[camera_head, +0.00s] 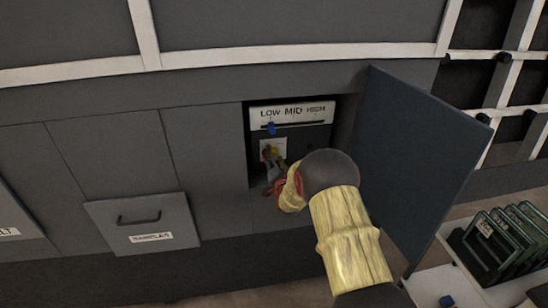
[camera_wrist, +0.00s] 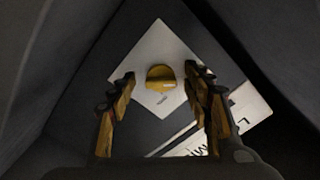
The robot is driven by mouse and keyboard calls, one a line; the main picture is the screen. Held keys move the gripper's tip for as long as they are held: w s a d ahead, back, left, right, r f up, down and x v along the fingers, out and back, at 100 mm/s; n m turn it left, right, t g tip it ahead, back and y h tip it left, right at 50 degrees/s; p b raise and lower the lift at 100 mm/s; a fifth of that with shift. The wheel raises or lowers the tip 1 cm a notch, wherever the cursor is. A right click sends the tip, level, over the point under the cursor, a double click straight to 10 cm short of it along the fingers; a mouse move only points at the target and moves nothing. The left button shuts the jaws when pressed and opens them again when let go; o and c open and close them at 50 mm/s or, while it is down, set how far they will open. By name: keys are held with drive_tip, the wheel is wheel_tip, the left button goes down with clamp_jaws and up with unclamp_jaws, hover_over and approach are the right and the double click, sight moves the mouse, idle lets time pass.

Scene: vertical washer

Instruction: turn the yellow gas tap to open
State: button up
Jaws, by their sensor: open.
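The yellow gas tap (camera_wrist: 161,76) sits on a white plate (camera_wrist: 150,48) on the dark back wall of an open compartment. In the wrist view it shows between my two fingers, a little beyond their tips. My gripper (camera_wrist: 160,85) is open, with one finger to each side of the tap and a gap on both sides; I cannot tell any contact. In the head view my gripper (camera_head: 273,172) reaches into the compartment from the right, and only a little of the yellow tap (camera_head: 274,150) shows above it.
A white label strip (camera_head: 292,113) reading LOW MID HIGH, with a blue marker (camera_head: 271,129), is above the tap. The open cabinet door (camera_head: 412,160) stands to the right of my arm. A drawer with a handle (camera_head: 140,221) is at left; a rack (camera_head: 500,240) is at lower right.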

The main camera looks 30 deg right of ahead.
drive_tip(key=shift+w, duration=0.15)
drive_tip(key=shift+c, duration=0.9)
drive_tip(key=c, duration=1)
drive_tip(key=shift+m+b, duration=0.3)
drive_tip(key=shift+b, duration=0.15)
drive_tip(key=m+b, duration=0.2)
drive_tip(key=b, duration=0.1)
drive_tip(key=shift+f+m, duration=0.1)
drive_tip(key=shift+m, duration=0.3)
drive_tip(key=m+b, duration=0.7)
drive_tip(key=m, duration=0.1)
drive_tip(key=m+b, duration=0.1)
drive_tip(key=m, duration=0.1)
drive_tip(key=shift+r+b, duration=0.25)
drive_tip(key=shift+b, duration=0.05)
drive_tip(key=shift+r+m+b, duration=0.2)
drive_tip(key=shift+m+b, duration=1.1)
drive_tip(key=shift+m, duration=0.9)
